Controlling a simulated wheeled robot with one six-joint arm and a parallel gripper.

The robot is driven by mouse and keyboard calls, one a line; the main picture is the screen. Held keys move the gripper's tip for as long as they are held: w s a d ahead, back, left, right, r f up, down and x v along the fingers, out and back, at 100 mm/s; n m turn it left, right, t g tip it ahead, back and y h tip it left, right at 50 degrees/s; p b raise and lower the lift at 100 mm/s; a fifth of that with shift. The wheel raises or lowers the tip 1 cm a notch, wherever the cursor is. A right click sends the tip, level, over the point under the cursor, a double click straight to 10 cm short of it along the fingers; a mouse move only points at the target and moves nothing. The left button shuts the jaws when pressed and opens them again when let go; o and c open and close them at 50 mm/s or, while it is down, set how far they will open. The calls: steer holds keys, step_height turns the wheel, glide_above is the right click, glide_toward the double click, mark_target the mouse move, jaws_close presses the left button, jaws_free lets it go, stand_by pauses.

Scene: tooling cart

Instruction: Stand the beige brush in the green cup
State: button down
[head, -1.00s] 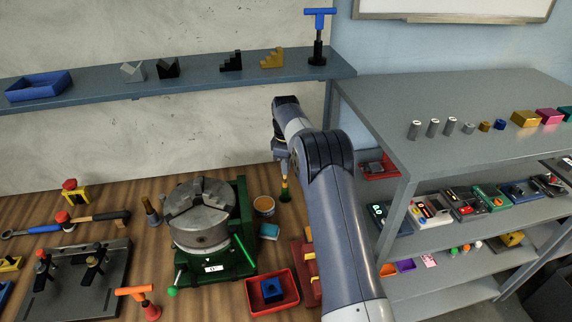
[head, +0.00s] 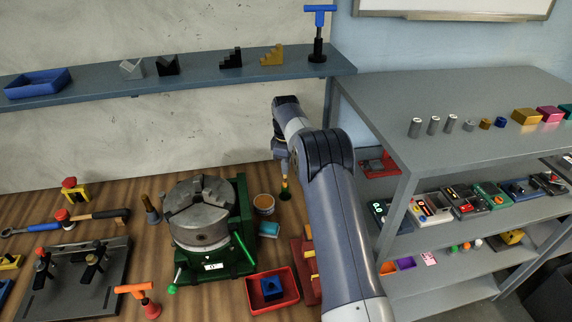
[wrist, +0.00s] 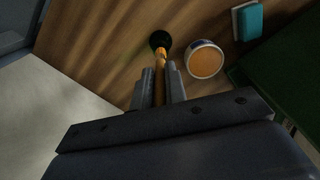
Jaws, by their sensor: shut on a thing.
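My gripper (wrist: 159,88) is shut on the brush (wrist: 160,64), which looks orange-tan in the wrist view and points away from the jaws. The brush also shows in the head view (head: 285,183), roughly upright below my gripper. The green cup (wrist: 158,37) is dark and small in the wrist view, at the brush's far end. In the head view the green cup (head: 285,195) stands on the bench directly under the brush. The brush's far end overlaps the cup's opening; I cannot tell how deep it sits inside.
A round tin with an orange top (head: 264,204) and a teal-and-white block (head: 269,230) stand left of the cup. The green-based chuck (head: 203,228) is farther left. A red bin (head: 285,301) lies in front. The grey shelf unit (head: 405,170) is to the right.

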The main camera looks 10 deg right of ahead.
steer(key=shift+f+b, duration=0.95)
steer(key=shift+f, duration=1.25)
stand_by(1.5)
steer(key=c, duration=1.4)
jaws_free()
steer(key=shift+o, duration=0.6)
steer(key=o, duration=0.3)
steer(key=shift+o, duration=0.2)
steer(key=shift+r, duration=0.15)
